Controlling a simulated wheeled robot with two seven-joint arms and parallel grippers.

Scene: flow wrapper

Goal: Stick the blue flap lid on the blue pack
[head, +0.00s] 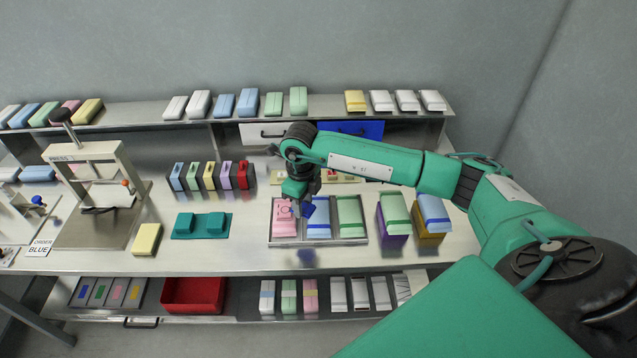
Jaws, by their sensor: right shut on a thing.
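My right gripper (304,197) reaches in from the right and is shut on the small dark blue flap lid (308,211). It holds the lid tilted above the metal tray (361,240). The blue pack (318,230), pale with a blue band, lies in the tray's middle place, just below the lid. The gripper and lid hide its upper part. I cannot tell whether the lid touches the pack. My left gripper is not in view.
Stacked packs (394,207) stand right of the tray. A teal holder (202,225), a yellow block (146,239) and a press (93,167) stand left. Bench between holder and tray is clear.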

